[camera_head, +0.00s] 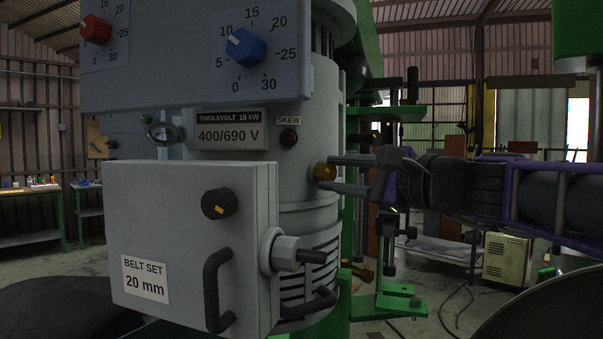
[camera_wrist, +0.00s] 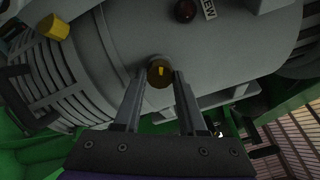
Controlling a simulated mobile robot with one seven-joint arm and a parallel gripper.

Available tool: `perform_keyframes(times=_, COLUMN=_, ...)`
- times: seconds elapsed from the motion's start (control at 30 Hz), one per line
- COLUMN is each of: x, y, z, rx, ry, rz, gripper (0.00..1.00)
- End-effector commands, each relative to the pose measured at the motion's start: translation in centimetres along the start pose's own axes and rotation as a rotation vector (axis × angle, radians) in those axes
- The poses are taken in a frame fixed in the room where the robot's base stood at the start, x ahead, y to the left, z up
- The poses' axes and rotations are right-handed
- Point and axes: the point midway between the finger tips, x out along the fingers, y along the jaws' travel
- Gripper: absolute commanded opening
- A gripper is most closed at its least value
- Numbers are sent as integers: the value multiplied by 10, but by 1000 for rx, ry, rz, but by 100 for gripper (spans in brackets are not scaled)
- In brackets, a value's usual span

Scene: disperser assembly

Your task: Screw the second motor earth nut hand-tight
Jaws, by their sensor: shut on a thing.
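A brass nut (camera_head: 324,171) sits at the right side of the grey motor housing (camera_head: 312,110), below and right of the SKEW label. My gripper (camera_head: 331,173) reaches in from the right, with one finger above the nut and one below. In the wrist view the nut (camera_wrist: 160,74) is between the two fingertips and against the housing, with a yellow mark on its face. The gripper is shut on it. The stud behind the nut is hidden.
A grey box marked BELT SET (camera_head: 190,245) with a black handle stands in front of the motor. A control panel with red and blue knobs (camera_head: 245,46) overhangs above. A green column (camera_head: 367,60) rises behind.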

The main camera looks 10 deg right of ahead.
Motion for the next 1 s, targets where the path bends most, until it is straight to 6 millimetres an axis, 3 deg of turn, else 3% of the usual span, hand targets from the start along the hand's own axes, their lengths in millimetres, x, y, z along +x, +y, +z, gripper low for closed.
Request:
perform_keyframes(times=0.37, x=0, y=1, z=0, rx=5, ry=0, rz=2, gripper=0)
perform_keyframes(times=0.4, x=0, y=1, z=0, rx=5, ry=0, rz=2, gripper=48)
perform_keyframes(times=0.53, x=0, y=1, z=0, rx=4, ry=0, rz=1, gripper=70)
perform_keyframes(times=0.83, x=-1, y=0, z=0, rx=3, ry=0, rz=0, gripper=70)
perform_keyframes(times=1.0, x=-17, y=-2, z=0, rx=2, ry=-1, rz=-3, gripper=70)
